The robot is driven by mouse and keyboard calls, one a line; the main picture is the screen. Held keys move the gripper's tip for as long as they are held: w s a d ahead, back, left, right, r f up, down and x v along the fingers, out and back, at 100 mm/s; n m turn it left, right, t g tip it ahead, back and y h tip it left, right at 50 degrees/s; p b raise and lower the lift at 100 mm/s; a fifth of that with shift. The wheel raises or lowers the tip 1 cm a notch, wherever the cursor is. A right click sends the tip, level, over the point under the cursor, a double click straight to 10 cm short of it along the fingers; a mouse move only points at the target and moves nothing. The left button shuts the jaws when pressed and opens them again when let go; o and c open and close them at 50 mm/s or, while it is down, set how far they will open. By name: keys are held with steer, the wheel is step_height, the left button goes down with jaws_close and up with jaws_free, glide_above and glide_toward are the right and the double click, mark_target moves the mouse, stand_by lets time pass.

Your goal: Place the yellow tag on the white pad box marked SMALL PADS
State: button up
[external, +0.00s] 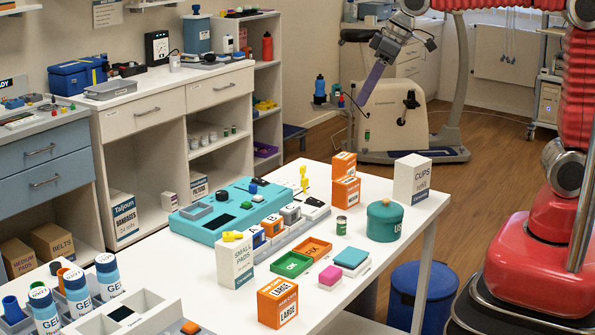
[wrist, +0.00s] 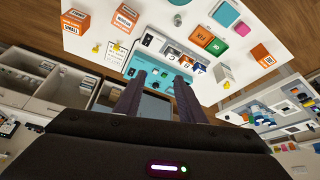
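The white SMALL PADS box (external: 235,263) stands upright near the front left of the white table. A small yellow piece (external: 232,236) shows at its top edge; I cannot tell whether it rests on the box or lies just behind it. I cannot tell which is the tag. My gripper (external: 364,98) is high above the far side of the table, clear of everything. In the wrist view its fingers (wrist: 157,85) are apart with nothing between them.
Gel bottles (external: 108,275) stand front left. Shelving lines the left wall.

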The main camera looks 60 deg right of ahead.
steer(key=s+d+f+m+h, duration=0.1)
steer(key=s+d+f, duration=0.3)
steer(key=s+d, duration=0.5)
steer(key=s+d+f+m+t, duration=0.1)
steer(key=s+d+f+m, duration=0.2)
steer(key=s+d, duration=0.6)
steer(key=s+f, duration=0.1)
steer(key=s, duration=0.1)
steer(key=shift+s+d+h, duration=0.3)
steer(key=shift+s+h, duration=0.1)
